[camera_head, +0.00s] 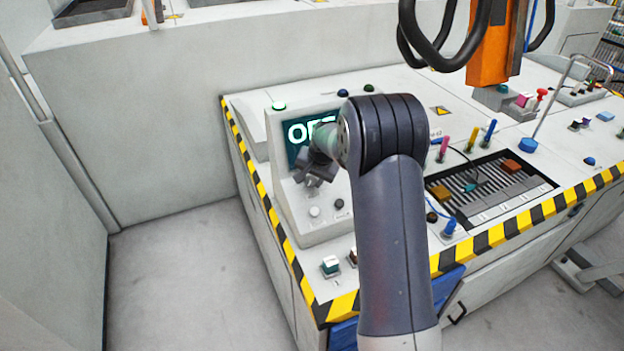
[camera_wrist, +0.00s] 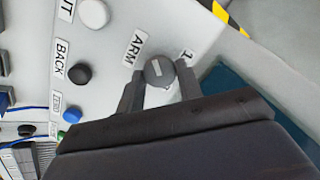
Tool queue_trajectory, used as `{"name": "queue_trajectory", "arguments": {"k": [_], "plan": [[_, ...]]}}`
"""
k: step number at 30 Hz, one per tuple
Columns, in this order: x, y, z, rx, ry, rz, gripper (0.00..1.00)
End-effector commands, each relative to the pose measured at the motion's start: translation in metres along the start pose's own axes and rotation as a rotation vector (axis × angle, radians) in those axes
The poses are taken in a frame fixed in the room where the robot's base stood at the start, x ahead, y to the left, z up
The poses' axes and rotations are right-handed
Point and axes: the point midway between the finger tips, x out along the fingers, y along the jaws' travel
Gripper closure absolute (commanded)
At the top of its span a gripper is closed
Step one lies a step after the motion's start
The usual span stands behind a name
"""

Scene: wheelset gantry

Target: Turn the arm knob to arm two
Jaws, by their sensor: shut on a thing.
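The arm knob (camera_wrist: 158,72) is a dark grey round knob with a light pointer mark, next to a white "ARM" label (camera_wrist: 133,48) in the wrist view. A "1" label (camera_wrist: 187,56) sits on its other side. My gripper (camera_wrist: 160,84) has its two dark fingers on either side of the knob and is shut on it. In the head view my gripper (camera_head: 314,172) is at the control box's front, below its screen (camera_head: 299,133); the knob is hidden there. The screen's text begins "O" and is partly covered by my arm. No "2" label shows by the knob.
A white button (camera_wrist: 93,13) and a black "BACK" button (camera_wrist: 79,73) stand beside the knob. The control box (camera_head: 278,144) stands on the bench with striped edges. An orange hanging unit (camera_head: 494,45) with black cables is at upper right.

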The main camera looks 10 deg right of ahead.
Motion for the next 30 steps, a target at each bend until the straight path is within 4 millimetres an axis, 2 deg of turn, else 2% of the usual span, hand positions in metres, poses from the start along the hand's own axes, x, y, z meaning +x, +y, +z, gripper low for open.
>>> {"name": "queue_trajectory", "arguments": {"k": [14, 15, 23, 30], "plan": [[-0.0002, 0.0000, -0.0001, 0.018, 0.000, -0.001, 0.89], [-0.0002, 0.0000, -0.0001, 0.018, 0.000, -0.001, 0.65], [-0.0002, 0.0000, -0.0001, 0.017, 0.000, -0.001, 0.44], [-0.0007, 0.0000, -0.0001, 0.017, 0.000, -0.001, 0.44]]}}
